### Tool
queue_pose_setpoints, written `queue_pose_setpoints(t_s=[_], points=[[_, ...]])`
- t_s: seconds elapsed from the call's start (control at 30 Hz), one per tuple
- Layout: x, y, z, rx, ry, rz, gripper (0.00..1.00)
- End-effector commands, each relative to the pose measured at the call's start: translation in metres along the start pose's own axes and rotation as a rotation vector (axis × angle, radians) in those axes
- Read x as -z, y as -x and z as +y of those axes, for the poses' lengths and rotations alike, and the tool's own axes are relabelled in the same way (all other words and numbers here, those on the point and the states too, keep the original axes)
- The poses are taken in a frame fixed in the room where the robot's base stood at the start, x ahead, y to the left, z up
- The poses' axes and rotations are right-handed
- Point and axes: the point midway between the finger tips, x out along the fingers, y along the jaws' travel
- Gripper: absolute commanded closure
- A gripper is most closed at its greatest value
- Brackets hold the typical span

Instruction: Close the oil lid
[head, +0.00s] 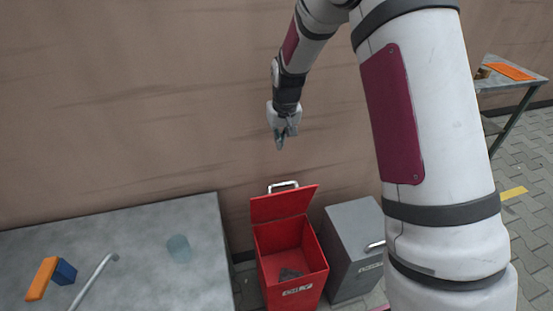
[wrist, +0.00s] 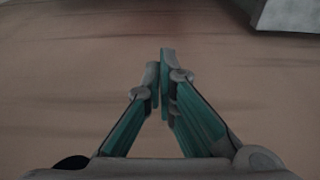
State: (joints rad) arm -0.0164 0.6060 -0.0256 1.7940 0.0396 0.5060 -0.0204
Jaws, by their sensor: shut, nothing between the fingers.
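A red bin (head: 293,275) stands on the floor by the wall, with a small pale label on its front that I cannot read clearly. Its red lid (head: 284,204) is hinged open, tilted up at the back, with a metal handle (head: 283,185) at its upper edge. Dark grey material (head: 290,273) lies inside the bin. My gripper (head: 280,145) is shut and empty, above the lid and apart from it, pointing down in front of the wall. In the wrist view the closed fingers (wrist: 160,68) show against the wall; the lid is not seen there.
A grey bin (head: 353,250) with a side handle stands right of the red one. A grey table (head: 140,240) at left holds an orange and blue object (head: 48,277), a metal bar (head: 93,280) and a bluish glass-like cylinder (head: 179,248). Another table (head: 510,84) is far right.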

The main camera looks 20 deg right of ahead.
Motion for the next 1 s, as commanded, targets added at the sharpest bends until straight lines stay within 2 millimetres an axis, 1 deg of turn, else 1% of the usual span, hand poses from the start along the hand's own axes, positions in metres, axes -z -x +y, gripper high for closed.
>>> queue_pose_setpoints(t_s=[0.17, 0.23, 0.6, 0.67, 0.7, 0.8, 1.0], points=[[0.001, -0.016, 0.0, 0.0, 0.0, -0.001, 1.0], [0.0, -0.026, 0.0, 0.0, 0.0, -0.002, 1.0], [0.0, -0.098, 0.0, 0.0, 0.0, -0.003, 1.0], [0.0, -0.108, 0.0, 0.0, 0.0, -0.001, 1.0], [-0.009, -0.106, 0.0, 0.0, 0.0, -0.003, 1.0], [-0.022, -0.108, 0.0, 0.0, 0.001, 0.0, 1.0], [-0.036, -0.112, 0.0, 0.0, 0.001, 0.0, 1.0]])
